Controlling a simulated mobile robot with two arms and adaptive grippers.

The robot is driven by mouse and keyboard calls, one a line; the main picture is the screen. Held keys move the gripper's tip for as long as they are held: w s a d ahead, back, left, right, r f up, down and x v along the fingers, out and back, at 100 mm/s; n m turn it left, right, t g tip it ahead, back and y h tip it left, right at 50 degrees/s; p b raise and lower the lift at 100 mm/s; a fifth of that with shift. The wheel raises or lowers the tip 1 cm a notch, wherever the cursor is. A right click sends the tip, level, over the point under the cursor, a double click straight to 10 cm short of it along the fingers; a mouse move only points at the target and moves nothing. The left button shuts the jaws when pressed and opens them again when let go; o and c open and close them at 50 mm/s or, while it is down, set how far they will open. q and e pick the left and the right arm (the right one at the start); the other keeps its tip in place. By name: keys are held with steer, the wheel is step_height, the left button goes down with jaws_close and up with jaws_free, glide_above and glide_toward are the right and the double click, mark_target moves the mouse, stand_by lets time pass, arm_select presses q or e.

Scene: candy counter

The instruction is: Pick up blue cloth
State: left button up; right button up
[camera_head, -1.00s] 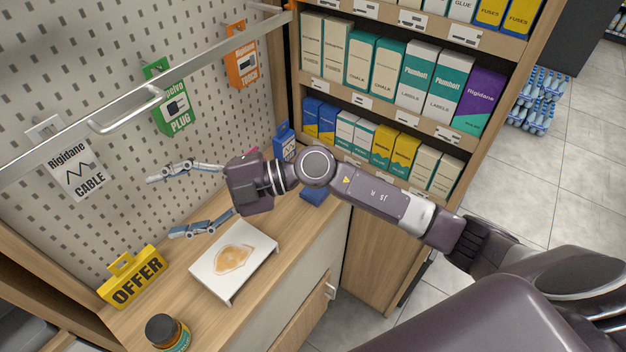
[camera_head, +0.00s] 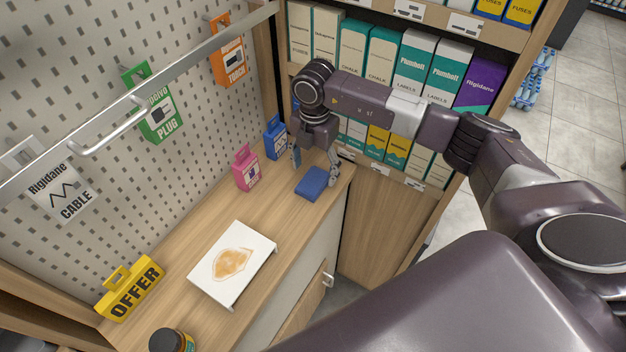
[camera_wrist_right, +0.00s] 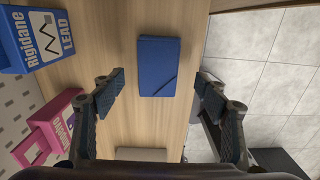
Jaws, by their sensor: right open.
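The blue cloth (camera_head: 312,184) lies folded and flat on the wooden counter (camera_head: 205,240), near its far right end. It also shows in the right wrist view (camera_wrist_right: 159,66), upper middle, with nothing on it. My right gripper (camera_head: 315,172) points down over the counter's far end, just behind and above the cloth. Its fingers are spread wide and empty; in the right wrist view (camera_wrist_right: 160,92) the cloth lies between and beyond the fingertips, apart from both. My left gripper is not in view.
A pink box (camera_head: 246,168) and a blue box (camera_head: 275,138) stand left of the cloth by the pegboard. A white board with a brown stain (camera_head: 222,288), a yellow OFFER sign (camera_head: 130,290) and a dark jar (camera_head: 172,341) are nearer. Stocked shelves (camera_head: 440,125) rise behind.

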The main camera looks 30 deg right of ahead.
mark_target(313, 181)
step_height(313, 181, down, 3)
steer(key=shift+a+f+p, duration=0.1)
steer(key=shift+f+p, duration=0.1)
steer(key=shift+p, duration=0.7)
steer(key=shift+w+f, duration=0.1)
steer(key=shift+f, duration=0.35)
steer(key=c, duration=1.2)
steer(key=shift+r, duration=0.1)
step_height(313, 181, up, 20)
steer(key=b, duration=0.6)
